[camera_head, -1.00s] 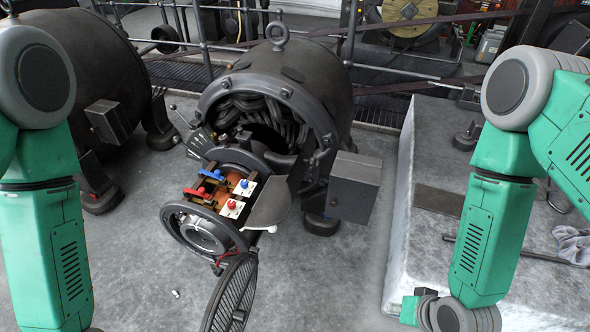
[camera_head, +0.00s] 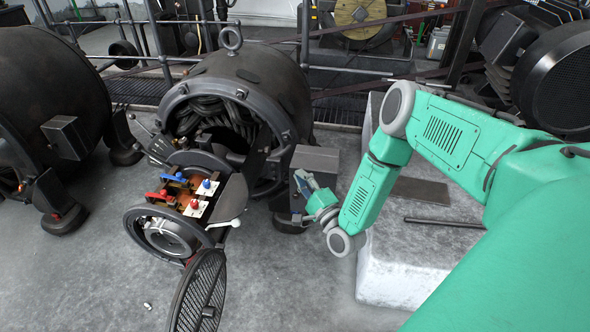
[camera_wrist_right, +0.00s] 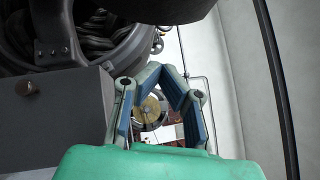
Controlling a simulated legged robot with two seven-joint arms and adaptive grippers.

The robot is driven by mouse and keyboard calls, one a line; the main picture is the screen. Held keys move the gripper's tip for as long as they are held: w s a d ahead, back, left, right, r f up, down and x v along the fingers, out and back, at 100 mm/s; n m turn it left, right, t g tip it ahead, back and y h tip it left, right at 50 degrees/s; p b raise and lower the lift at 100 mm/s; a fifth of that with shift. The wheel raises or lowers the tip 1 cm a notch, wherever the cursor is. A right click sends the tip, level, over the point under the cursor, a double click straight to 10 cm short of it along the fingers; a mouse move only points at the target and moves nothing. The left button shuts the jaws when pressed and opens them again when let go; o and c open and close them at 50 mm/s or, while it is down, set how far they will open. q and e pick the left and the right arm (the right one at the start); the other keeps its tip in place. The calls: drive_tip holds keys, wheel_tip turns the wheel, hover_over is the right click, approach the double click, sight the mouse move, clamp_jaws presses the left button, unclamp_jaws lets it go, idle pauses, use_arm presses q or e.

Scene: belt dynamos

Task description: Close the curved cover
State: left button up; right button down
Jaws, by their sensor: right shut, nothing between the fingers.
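The dynamo (camera_head: 262,88) stands left of the picture's middle in the head view, its front open on dark coils. The curved cover (camera_head: 233,197), a grey bent plate with a pale knob at its lower edge, stands swung out beside the exposed terminal block (camera_head: 189,192). My right gripper (camera_head: 301,177) is shut and empty, right of the cover and apart from it, in front of the grey box on the dynamo's side. In the right wrist view its blue-padded fingers (camera_wrist_right: 162,70) meet at the tips. My left gripper is out of view.
The grey box (camera_head: 314,166) juts out close behind my right gripper and shows at left in the wrist view (camera_wrist_right: 55,115). A round mesh grille (camera_head: 198,295) hangs open below the terminals. A pale stone block (camera_head: 400,265) lies to the right. Floor between grille and block is clear.

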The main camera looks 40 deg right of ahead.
drive_tip(key=w+a+r+b, duration=0.1)
drive_tip(key=w+r, duration=0.1)
drive_tip(key=w, duration=0.7)
drive_tip(key=shift+a+r, duration=0.3)
drive_tip(key=shift+a, duration=0.1)
drive_tip(key=shift+w, duration=0.1)
